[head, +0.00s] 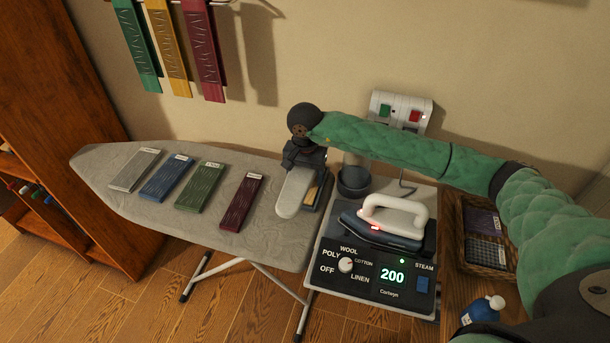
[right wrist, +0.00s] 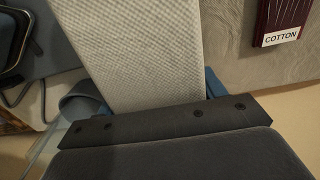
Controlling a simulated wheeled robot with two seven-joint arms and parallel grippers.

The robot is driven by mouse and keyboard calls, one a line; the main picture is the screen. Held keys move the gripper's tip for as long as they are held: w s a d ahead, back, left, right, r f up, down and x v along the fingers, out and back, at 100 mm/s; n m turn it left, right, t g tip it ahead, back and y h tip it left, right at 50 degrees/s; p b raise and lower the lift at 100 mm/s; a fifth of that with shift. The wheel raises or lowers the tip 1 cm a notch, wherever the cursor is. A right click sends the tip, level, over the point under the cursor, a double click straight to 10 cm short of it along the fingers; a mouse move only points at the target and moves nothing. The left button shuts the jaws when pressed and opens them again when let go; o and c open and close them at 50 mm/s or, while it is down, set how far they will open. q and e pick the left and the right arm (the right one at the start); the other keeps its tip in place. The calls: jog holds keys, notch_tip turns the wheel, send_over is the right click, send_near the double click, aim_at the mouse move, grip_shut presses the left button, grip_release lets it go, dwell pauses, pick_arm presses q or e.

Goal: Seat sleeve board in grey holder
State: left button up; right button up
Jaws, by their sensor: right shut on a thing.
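The sleeve board (head: 295,192) is a pale grey padded board with a rounded end, over the right end of the ironing board. My right gripper (head: 305,162) is shut on its far end. In the right wrist view the board's pale woven cover (right wrist: 145,55) runs away from the gripper. A dark grey round cup (head: 353,182), which looks like the grey holder, stands at the back left of the ironing station, just right of the gripper. A grey curved rim (right wrist: 85,103) beside the board in the wrist view looks like the same holder. My left gripper is out of view.
The ironing board (head: 265,247) carries grey, blue, green and dark red (head: 240,202) slabs. An iron (head: 385,220) rests on the station (head: 340,283) showing 200. A basket (head: 490,262) and a bottle (head: 483,309) are to the right. Coloured straps hang on the wall.

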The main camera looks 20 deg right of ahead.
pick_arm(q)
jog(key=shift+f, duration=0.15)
pick_arm(e)
jog(key=o, duration=1.5)
jog(key=shift+c, duration=0.2)
pick_arm(q)
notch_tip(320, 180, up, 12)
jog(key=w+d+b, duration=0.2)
jog(key=b, duration=0.1)
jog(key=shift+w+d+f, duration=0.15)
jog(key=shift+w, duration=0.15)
pick_arm(e)
notch_tip(320, 180, up, 8)
jog(key=shift+f, duration=0.1)
